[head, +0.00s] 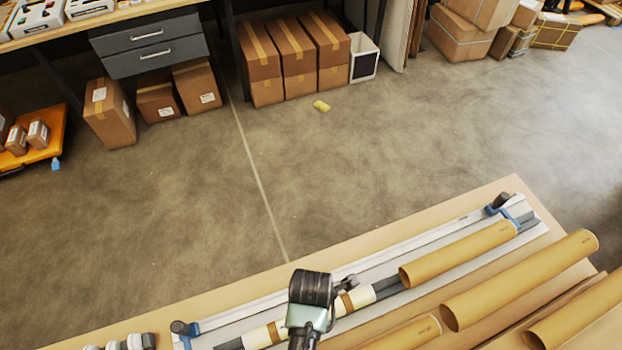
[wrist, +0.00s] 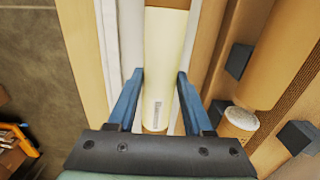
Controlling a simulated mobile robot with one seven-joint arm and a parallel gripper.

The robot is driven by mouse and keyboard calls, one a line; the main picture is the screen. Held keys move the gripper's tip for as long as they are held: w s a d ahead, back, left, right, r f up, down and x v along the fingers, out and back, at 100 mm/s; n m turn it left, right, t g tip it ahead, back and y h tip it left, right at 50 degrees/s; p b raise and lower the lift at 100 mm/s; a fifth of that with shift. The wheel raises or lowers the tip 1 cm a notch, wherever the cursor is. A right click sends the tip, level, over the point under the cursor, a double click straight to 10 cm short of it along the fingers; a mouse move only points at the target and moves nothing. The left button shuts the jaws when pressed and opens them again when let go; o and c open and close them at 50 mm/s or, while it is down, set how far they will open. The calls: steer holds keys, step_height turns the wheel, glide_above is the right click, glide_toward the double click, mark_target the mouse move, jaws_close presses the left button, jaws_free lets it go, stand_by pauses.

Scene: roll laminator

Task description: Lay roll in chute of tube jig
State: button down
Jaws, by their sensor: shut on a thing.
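The roll is cream with brown bands. In the head view it shows on both sides of my wrist, with its right part (head: 362,297) clear. In the wrist view the roll (wrist: 165,50) runs up the picture between my gripper's (wrist: 161,74) two blue fingers, which are shut on it. The tube jig (head: 225,316) is a long pale rail with blue end pieces on the bench. The roll lies lengthwise along the jig, over its dark grey chute (head: 387,288). I cannot tell whether it rests in the chute or hangs just above. A brown tube (head: 457,254) lies in line farther right.
More brown cardboard tubes (head: 520,278) lie along the bench's near side, right of the roll in the wrist view. Several white rings (head: 127,343) sit at the bench's left end. Beyond the bench the floor is open, with boxes (head: 290,60) against the far side.

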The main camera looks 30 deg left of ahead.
steer(key=shift+c, duration=1.1)
jaws_free()
step_height(320, 180, up, 13)
steer(key=b, duration=0.1)
